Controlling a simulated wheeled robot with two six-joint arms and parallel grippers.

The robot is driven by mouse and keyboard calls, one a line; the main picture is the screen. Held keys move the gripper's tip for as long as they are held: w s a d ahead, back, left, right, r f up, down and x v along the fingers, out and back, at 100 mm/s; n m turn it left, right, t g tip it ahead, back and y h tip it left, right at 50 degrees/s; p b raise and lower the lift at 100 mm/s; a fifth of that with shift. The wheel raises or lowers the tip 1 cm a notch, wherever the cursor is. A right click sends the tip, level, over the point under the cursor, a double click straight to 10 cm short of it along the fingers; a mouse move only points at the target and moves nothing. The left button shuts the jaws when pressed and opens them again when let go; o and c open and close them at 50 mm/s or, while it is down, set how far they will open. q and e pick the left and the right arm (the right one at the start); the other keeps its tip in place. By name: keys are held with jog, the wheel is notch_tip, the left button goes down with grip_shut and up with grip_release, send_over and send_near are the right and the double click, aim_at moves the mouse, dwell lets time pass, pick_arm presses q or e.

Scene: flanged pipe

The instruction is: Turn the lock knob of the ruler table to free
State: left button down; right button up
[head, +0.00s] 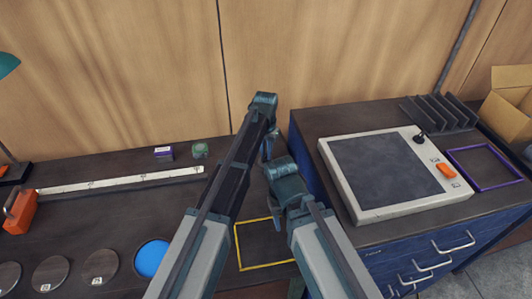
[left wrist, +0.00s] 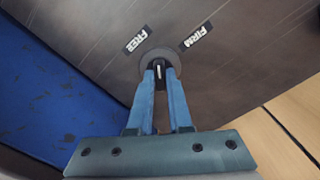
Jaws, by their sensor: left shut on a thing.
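The lock knob (left wrist: 158,71) is a dark knob with a white mark on a round grey base, set in the dark table top. In the left wrist view the word FREE (left wrist: 135,40) is printed to its upper left and FIRM (left wrist: 197,35) to its upper right. The white mark stands nearly upright in the picture, between the two words. My left gripper (left wrist: 161,76) is shut on the knob, one blue finger on each side. In the head view my left gripper (head: 268,147) reaches down at the table's back right, and the knob is hidden there.
A long white ruler (head: 120,180) lies on the table. A blue cabinet (head: 400,262) with a grey-topped device (head: 385,170) stands close at right. My right arm crosses the front.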

pick_arm(q)
jog(key=n, duration=0.3)
jog(key=shift+n, duration=2.1)
jog(key=c, duration=0.8)
grip_release()
jog(key=shift+c, duration=0.2)
jog(key=shift+r, duration=0.15)
pick_arm(e)
jog(key=shift+r, duration=0.1)
pick_arm(q)
notch_tip(320, 180, up, 14)
jog(key=p, duration=1.4)
jog(key=shift+f, duration=0.2)
pick_arm(e)
notch_tip(320, 180, up, 14)
jog(key=shift+f, duration=0.2)
